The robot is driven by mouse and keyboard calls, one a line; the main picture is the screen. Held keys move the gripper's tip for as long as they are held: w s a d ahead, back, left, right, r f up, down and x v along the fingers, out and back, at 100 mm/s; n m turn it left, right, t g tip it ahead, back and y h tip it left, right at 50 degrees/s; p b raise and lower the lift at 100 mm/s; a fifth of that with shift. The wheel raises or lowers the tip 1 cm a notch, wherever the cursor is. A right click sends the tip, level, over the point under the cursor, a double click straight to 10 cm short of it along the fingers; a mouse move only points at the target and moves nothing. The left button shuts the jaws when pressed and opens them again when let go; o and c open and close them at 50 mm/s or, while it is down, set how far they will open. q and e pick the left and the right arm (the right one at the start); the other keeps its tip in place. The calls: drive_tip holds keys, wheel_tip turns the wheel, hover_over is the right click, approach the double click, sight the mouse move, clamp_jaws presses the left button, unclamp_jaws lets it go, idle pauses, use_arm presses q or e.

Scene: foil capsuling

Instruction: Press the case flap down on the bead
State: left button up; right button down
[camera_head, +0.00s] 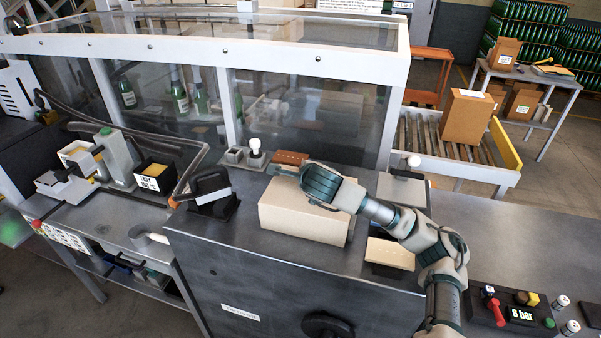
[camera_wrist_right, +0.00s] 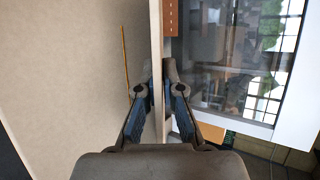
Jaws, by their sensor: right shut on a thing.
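The beige cardboard case (camera_head: 300,222) stands on the dark machine top in the middle of the head view. My right gripper (camera_head: 320,183) is at the case's upper right edge and hides part of its top. In the wrist view my right gripper (camera_wrist_right: 158,84) has a finger on each side of the upright case flap (camera_wrist_right: 156,40), seen edge-on, and is shut on it. The bead (camera_wrist_right: 125,62) is a thin amber line on the broad cardboard face (camera_wrist_right: 70,75) left of the flap. The flap stands away from that face. My left gripper is not in view.
A black tool in a holder (camera_head: 211,195) with a hose stands left of the case. Behind are a reddish-brown block (camera_head: 291,158) and the clear guard (camera_head: 310,110). A shallow tray with a cardboard piece (camera_head: 391,252) and a control box (camera_head: 510,308) lie right.

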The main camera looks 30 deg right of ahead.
drive_tip(key=c, duration=1.4)
unclamp_jaws()
drive_tip(key=shift+s+d+f, duration=0.1)
drive_tip(key=shift+s+d, duration=0.15)
drive_tip(key=shift+d, duration=0.05)
drive_tip(key=shift+o, duration=0.4)
drive_tip(key=shift+s+d, duration=0.25)
drive_tip(key=shift+s, duration=0.05)
drive_tip(key=shift+w+d, duration=0.1)
drive_tip(key=shift+w, duration=0.1)
drive_tip(key=shift+a, duration=0.2)
drive_tip(key=v, duration=1)
drive_tip(key=shift+s+r, duration=0.5)
drive_tip(key=shift+s, duration=0.35)
